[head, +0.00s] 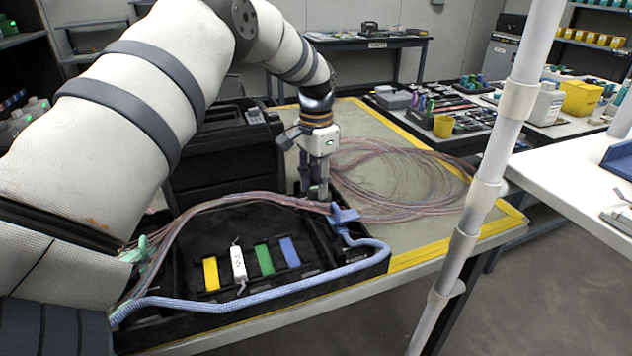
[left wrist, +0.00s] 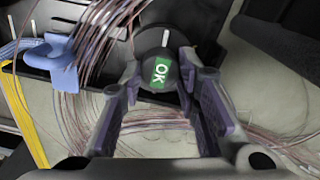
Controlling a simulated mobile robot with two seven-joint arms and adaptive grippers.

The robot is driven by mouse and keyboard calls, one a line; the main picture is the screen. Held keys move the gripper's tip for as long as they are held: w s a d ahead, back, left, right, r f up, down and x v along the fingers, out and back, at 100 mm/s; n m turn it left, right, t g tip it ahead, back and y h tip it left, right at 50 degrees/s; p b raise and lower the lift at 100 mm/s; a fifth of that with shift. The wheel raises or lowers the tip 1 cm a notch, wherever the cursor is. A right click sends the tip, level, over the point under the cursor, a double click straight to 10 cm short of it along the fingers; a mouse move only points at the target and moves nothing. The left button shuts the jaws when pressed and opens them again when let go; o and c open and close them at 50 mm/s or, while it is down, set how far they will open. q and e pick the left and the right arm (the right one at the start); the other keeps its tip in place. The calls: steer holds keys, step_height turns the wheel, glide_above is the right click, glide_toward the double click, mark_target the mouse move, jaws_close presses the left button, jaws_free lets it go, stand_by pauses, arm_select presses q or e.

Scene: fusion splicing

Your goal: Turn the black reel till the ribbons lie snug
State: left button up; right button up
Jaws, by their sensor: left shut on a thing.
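The black reel (left wrist: 150,42) shows in the left wrist view, with a green patch lettered OK and a short white mark on its face. The OK lettering is turned sideways. My left gripper (left wrist: 160,76) has its fingers on either side of the reel and is shut on it. In the head view my left gripper (head: 319,188) points down at the black tray's back right part; the reel is mostly hidden there. The pinkish ribbons (head: 241,199) run across the tray, through a blue clip (head: 345,216), and lie in loose loops (head: 400,185) on the table. My right gripper is not in view.
The black tray (head: 200,317) holds yellow, white, green and blue blocks. A blue sleeved cable (head: 258,297) curves along its front. A black case (head: 215,150) stands behind. A white post (head: 478,190) rises at the right.

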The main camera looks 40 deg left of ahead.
mark_target(316, 187)
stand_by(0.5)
arm_select(q)
steer(key=o, duration=1.2)
step_height(316, 187, up, 12)
steer(key=shift+f, duration=0.1)
